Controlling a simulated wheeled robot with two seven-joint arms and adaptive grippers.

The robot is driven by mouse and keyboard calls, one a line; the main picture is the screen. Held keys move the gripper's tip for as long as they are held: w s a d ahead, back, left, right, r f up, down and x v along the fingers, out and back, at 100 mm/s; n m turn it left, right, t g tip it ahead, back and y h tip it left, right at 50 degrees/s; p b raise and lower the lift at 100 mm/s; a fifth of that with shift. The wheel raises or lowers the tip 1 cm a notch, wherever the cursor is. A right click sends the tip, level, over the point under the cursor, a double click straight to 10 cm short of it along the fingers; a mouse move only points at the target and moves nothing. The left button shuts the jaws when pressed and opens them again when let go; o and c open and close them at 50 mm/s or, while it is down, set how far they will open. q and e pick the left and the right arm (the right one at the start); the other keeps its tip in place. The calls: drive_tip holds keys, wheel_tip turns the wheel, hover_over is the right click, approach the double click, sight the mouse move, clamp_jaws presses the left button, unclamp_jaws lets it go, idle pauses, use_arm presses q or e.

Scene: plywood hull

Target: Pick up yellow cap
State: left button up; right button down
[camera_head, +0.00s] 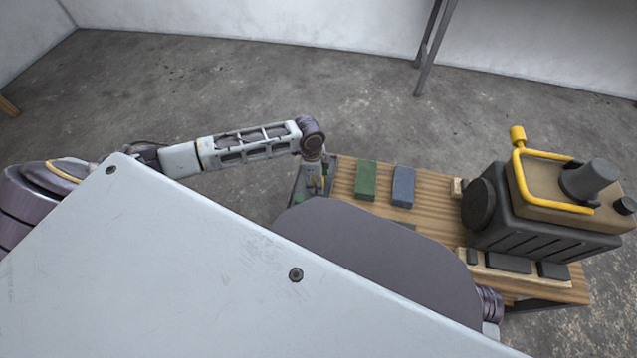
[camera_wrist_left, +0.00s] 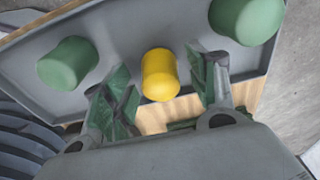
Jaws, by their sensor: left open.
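The yellow cap (camera_wrist_left: 160,75) is a small rounded cylinder at the middle of the left wrist view, at a grey tray (camera_wrist_left: 120,28). My left gripper (camera_wrist_left: 163,72) is open, with one green-padded finger on each side of the cap in the picture. I see clear gaps between cap and fingers; whether the fingertips are down at its height I cannot tell. Two green caps flank it, one at left (camera_wrist_left: 67,63) and a larger-looking one at upper right (camera_wrist_left: 247,18). In the head view my left gripper (camera_head: 315,185) points down at the table's left end. My right gripper is not visible.
The wooden table (camera_head: 340,190) carries a green block (camera_head: 366,180), a blue block (camera_head: 403,187) and a dark machine (camera_head: 540,225) with a yellow tube handle (camera_head: 517,170). My own pale body panel hides the table's near side. Open concrete floor lies behind.

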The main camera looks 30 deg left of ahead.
use_arm(q)
drive_tip(key=shift+f, duration=0.25)
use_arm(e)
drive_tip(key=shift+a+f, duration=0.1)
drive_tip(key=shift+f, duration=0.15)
use_arm(q)
drive_tip(key=c, duration=0.9)
drive_tip(key=shift+c, duration=0.2)
drive_tip(key=shift+r, duration=0.15)
